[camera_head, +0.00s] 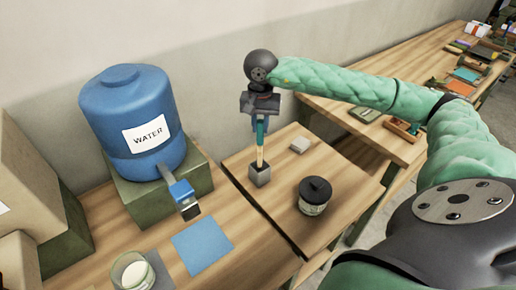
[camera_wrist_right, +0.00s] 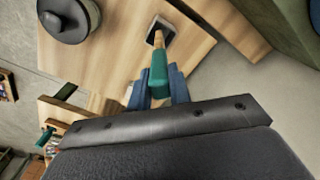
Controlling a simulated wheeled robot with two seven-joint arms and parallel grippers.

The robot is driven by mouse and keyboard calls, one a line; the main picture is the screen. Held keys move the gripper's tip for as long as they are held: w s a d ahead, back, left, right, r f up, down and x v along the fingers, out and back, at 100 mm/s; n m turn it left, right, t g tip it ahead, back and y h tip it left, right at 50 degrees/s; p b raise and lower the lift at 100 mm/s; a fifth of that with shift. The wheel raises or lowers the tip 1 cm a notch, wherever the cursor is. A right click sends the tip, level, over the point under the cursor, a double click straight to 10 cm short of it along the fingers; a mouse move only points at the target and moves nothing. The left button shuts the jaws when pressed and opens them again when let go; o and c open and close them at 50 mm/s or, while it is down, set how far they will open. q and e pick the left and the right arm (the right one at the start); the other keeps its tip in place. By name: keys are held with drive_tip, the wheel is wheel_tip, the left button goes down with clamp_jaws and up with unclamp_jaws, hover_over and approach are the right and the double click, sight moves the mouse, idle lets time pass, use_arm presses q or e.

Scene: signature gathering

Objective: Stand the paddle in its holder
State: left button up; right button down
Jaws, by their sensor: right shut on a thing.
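The paddle (camera_head: 260,142) has a teal upper part and a light wooden lower part. It stands near upright, and its lower end meets the top of the small grey square holder (camera_head: 260,176) on the table. My right gripper (camera_head: 261,122) is shut on the teal part from above. In the right wrist view the paddle (camera_wrist_right: 158,75) runs from between the blue fingertips (camera_wrist_right: 158,88) to the dark opening of the holder (camera_wrist_right: 160,30). The wooden end appears to be within the opening; how deep I cannot tell. My left gripper is not in view.
A dark-lidded jar (camera_head: 314,196) and a small grey block (camera_head: 300,144) stand on the same table. A blue water barrel (camera_head: 130,105) with a tap is to the left. A blue square sheet (camera_head: 202,246) and a pale cup (camera_head: 133,271) are in front.

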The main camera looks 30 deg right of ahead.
sight(260, 141)
drive_tip(key=f, duration=0.4)
drive_tip(key=shift+w+f, duration=0.2)
drive_tip(key=shift+s+f, duration=0.2)
drive_tip(key=shift+f, duration=0.8)
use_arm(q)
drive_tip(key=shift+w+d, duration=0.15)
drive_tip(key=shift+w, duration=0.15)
use_arm(e)
drive_tip(key=shift+w+f, duration=0.1)
drive_tip(key=shift+f, duration=0.3)
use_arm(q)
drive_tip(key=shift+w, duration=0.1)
